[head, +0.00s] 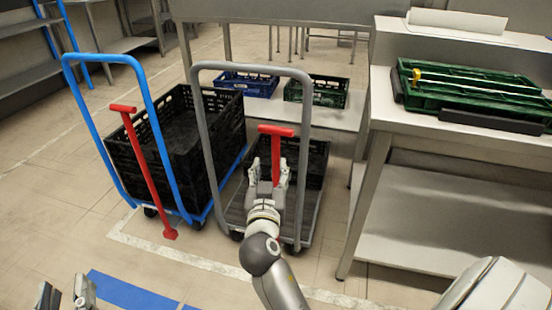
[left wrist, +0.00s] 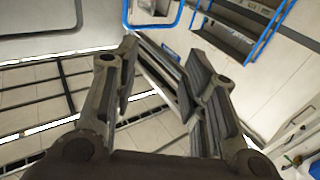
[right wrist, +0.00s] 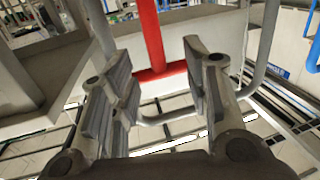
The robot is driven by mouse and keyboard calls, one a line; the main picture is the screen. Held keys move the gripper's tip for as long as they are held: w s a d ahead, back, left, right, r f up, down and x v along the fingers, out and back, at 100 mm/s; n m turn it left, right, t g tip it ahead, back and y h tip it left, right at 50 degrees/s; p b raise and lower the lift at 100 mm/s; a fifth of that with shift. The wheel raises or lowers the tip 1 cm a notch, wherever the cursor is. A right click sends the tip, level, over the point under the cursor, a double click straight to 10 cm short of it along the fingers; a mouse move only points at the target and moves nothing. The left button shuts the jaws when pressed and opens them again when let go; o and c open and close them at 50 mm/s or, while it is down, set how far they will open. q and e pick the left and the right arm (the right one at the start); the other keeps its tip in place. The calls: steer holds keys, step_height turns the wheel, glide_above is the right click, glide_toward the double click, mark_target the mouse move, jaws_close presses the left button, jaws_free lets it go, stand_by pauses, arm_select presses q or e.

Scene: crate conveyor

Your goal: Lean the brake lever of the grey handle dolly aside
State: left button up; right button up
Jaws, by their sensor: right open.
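The grey handle dolly (head: 200,120) stands in the middle of the head view. Its red brake lever (head: 277,155) has a T-shaped top bar and looks upright. My right gripper (head: 267,178) is open at the lever, below the top bar. In the right wrist view the red lever (right wrist: 150,35) and its bar show between the spread fingers of the right gripper (right wrist: 158,60); I cannot tell whether they touch. My left gripper (head: 66,292) is open and empty at the bottom left, and its spread fingers show in the left wrist view (left wrist: 160,65).
A blue handle dolly (head: 133,62) with a black crate (head: 225,125) and a tilted red lever (head: 145,170) stands to the left. A smaller black crate (head: 318,160) sits on the grey dolly. A steel table (head: 440,125) with a green crate (head: 480,100) is at the right.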

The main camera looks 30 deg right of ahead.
mark_target(276, 147)
steer(key=x, duration=0.6)
steer(key=r+x, duration=0.1)
steer(key=x, duration=0.3)
steer(key=shift+s+d+b, duration=0.25)
steer(key=shift+d+b, duration=0.1)
arm_select(q)
steer(key=r, duration=0.1)
steer(key=r+t, duration=0.1)
steer(key=s+r+t, duration=0.1)
steer(key=r, duration=0.1)
steer(key=shift+d+r+h, duration=0.1)
steer(key=shift+d+h, duration=0.05)
steer(key=shift+h, duration=0.15)
arm_select(e)
steer(key=shift+w+d, duration=0.2)
steer(key=shift+w, duration=0.1)
jaws_close()
